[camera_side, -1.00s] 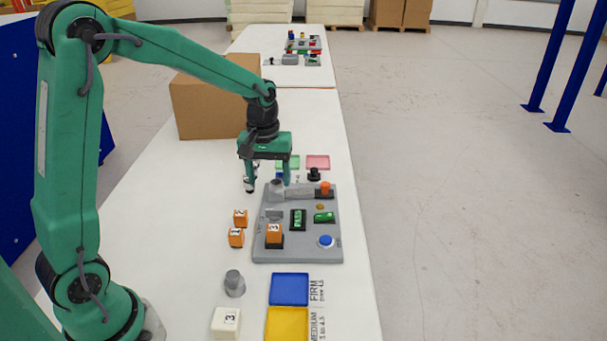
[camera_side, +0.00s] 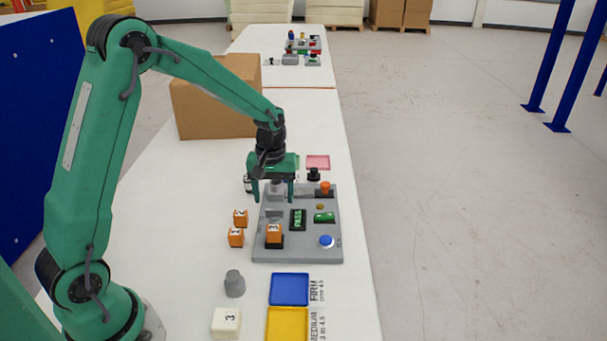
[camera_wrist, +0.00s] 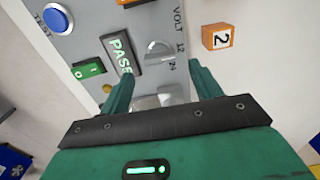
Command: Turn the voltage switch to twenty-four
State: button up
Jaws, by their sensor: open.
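The voltage switch (camera_wrist: 158,49) is a grey rounded knob on the grey test panel (camera_wrist: 85,22), beside the printed words VOLT, 12 and 24. Which number it points at I cannot tell. In the side view the switch (camera_side: 274,213) is small, at the panel's left part. My gripper (camera_side: 273,199) is open and empty, pointing down over the panel's far left part, just behind the switch. In the wrist view my gripper's fingers (camera_wrist: 161,82) stand apart, with the switch just beyond the gap between their tips.
On the panel are a PASS display (camera_side: 298,219), a green rocker switch (camera_side: 324,217), a blue button (camera_side: 326,241) and an orange cube (camera_side: 274,234) marked 3. Orange cubes (camera_side: 236,237) lie left of the panel. A cardboard box (camera_side: 215,100) stands behind.

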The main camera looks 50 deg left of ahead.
aim_at(275, 214)
jog(key=shift+f, duration=2.1)
jog(key=shift+c, duration=0.4)
jog(key=c, duration=0.9)
jog(key=shift+m, duration=0.4)
jog(key=m, duration=0.5)
jog(key=shift+d, duration=0.1)
jog(key=m, duration=0.6)
jog(key=shift+d, duration=0.1)
jog(key=shift+r, duration=0.1)
